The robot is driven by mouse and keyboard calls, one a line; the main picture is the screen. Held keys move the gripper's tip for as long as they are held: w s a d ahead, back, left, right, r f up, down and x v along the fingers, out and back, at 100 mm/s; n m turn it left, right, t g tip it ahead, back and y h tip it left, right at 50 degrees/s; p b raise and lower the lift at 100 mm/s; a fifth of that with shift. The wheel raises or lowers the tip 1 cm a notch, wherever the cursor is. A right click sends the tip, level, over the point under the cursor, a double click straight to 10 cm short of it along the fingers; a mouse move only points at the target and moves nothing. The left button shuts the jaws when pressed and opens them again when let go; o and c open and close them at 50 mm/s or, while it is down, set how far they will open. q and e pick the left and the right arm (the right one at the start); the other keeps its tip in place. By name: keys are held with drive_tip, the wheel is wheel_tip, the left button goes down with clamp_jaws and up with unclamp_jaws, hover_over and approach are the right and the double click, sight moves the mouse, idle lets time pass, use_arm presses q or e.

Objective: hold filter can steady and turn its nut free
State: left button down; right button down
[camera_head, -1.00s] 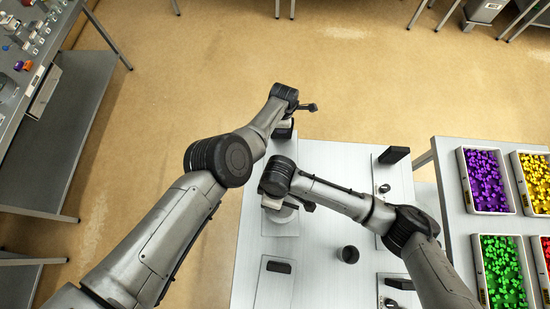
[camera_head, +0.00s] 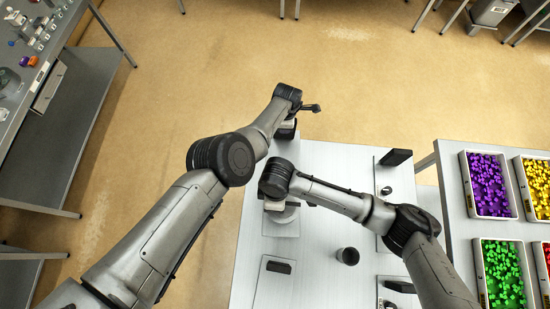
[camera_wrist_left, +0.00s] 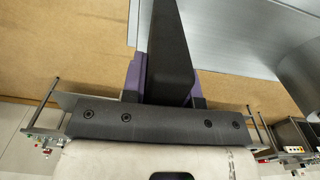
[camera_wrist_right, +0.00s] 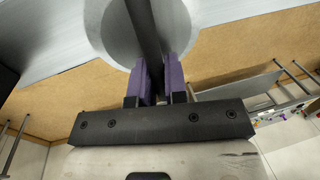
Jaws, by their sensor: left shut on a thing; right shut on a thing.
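A pale round can (camera_head: 284,216) stands on a plate at the left side of the white table, mostly hidden under my right gripper (camera_head: 278,205). In the right wrist view, the can (camera_wrist_right: 100,30) is a grey-white round shape behind a dark bar (camera_wrist_right: 143,25). My right gripper's purple fingers (camera_wrist_right: 160,82) are shut on this bar. I cannot tell whether the bar belongs to the nut. My left gripper (camera_head: 286,128) is at the table's far left corner. In the left wrist view, its purple fingers (camera_wrist_left: 165,80) are shut on a black block (camera_wrist_left: 172,45). The nut is not clearly visible.
A dark cup (camera_head: 348,256) stands mid-table. Black blocks on plates sit at the near left (camera_head: 279,267) and back right (camera_head: 396,157). Bins of purple (camera_head: 464,185), yellow, green and red pieces stand on a table to the right. Open floor lies behind and left.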

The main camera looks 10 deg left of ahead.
drive_tip(key=c, duration=1.4)
unclamp_jaws()
drive_tip(key=shift+c, duration=0.2)
